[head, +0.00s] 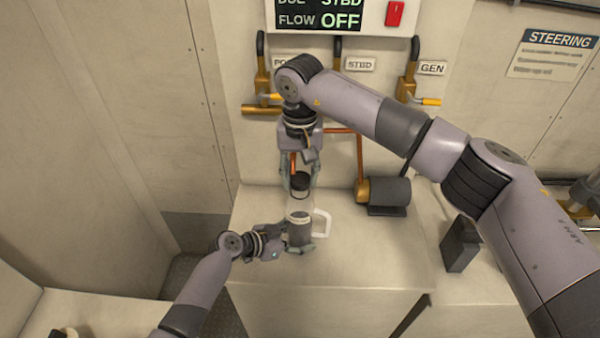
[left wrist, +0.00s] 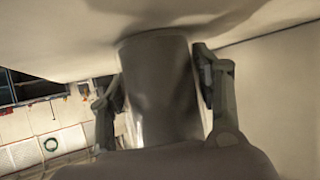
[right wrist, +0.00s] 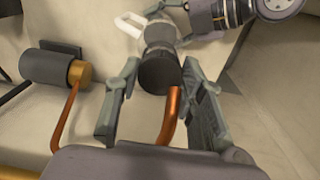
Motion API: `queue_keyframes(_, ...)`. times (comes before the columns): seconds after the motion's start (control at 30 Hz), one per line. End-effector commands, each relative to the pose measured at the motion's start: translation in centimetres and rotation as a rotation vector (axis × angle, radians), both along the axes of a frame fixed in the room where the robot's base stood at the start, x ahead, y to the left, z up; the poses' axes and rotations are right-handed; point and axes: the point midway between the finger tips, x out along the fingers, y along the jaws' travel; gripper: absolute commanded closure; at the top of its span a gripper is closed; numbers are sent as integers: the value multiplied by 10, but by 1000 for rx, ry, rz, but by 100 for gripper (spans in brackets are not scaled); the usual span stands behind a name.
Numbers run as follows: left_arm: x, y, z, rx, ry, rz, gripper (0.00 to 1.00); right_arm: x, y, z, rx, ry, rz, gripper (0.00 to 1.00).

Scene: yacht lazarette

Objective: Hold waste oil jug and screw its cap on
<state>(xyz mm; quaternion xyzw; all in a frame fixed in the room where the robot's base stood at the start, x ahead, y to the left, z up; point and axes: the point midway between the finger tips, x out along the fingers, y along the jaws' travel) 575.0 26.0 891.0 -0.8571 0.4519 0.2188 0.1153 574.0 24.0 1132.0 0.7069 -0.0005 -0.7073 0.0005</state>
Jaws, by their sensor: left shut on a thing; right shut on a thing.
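The waste oil jug (head: 299,214) stands upright over the pale bench, with a clear upper part, a dark lower part and a white side handle (head: 322,223). My left gripper (head: 290,238) is shut around its lower body. The left wrist view shows the dark jug body (left wrist: 160,85) between both fingers. The black cap (head: 300,182) is at the jug's top. My right gripper (head: 300,176) comes from above, shut on the cap. The right wrist view shows the cap (right wrist: 158,74) between the fingers and the handle (right wrist: 130,24) beyond. I cannot tell how firmly the cap sits.
A grey pump with a brass end (head: 384,194) stands right of the jug, and a copper pipe (head: 360,165) runs down to it. Valves with labels and a display panel (head: 325,14) are on the wall behind. A dark box (head: 460,244) stands farther right. The bench front is clear.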

Motion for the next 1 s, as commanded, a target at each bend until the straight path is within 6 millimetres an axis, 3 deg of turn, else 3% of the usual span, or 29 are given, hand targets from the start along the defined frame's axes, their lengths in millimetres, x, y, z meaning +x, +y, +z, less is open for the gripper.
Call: queue_keyframes(1.0,-2,-1,-2,0,5,-2,66,0,0,-15,0,1,0,72)
